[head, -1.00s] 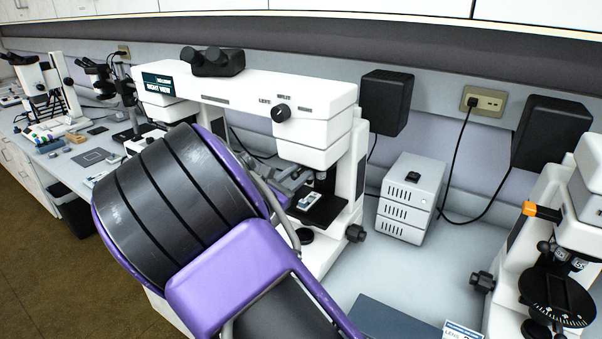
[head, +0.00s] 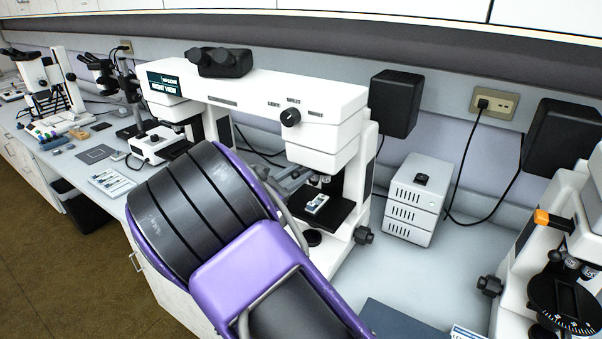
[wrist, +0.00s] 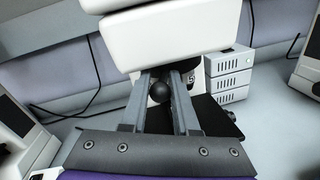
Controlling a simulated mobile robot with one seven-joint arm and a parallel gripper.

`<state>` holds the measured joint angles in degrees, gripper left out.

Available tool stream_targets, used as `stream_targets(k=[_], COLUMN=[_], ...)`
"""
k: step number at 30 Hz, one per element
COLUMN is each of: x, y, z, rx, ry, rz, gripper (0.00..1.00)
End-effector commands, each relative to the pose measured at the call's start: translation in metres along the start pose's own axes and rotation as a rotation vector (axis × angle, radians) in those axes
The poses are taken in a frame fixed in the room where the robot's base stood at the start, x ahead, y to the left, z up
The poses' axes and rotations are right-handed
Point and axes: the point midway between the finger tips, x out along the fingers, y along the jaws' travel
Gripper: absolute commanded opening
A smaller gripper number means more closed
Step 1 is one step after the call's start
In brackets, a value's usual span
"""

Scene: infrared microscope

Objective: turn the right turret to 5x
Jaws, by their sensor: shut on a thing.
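The right turret (head: 317,180) is a small dark piece with objectives under the right white head (head: 325,135) of the double microscope. My gripper (head: 303,176) reaches it from the left, between the head and the black stage (head: 341,218). In the wrist view my grey fingers (wrist: 163,74) point in under the white head (wrist: 170,38), with a dark round knob (wrist: 160,92) between them. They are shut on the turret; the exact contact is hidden. A marking like "5" (wrist: 191,77) shows beside the right finger. The screen (head: 163,85) reads "RIGHT VIEW".
A slide (head: 316,204) lies on the stage close below my fingers. A grey vented box (head: 415,200) stands to the right. Another microscope with an orange-tipped part (head: 548,220) is at the far right. The bench between them is mostly clear.

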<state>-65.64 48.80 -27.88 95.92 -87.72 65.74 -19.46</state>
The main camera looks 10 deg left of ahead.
Motion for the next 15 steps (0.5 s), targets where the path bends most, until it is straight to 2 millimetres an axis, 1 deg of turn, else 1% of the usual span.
stream_targets(k=[1, 14, 15], x=[-0.0015, -0.0014, -0.0014], y=[0.0065, 0.0096, 0.0095], z=[0.0010, 0.0004, 0.0004], rx=[0.005, 0.006, 0.006], ry=[0.004, 0.006, 0.005], rz=[0.016, 0.017, 0.017], gripper=[0.00, 0.00, 0.38])
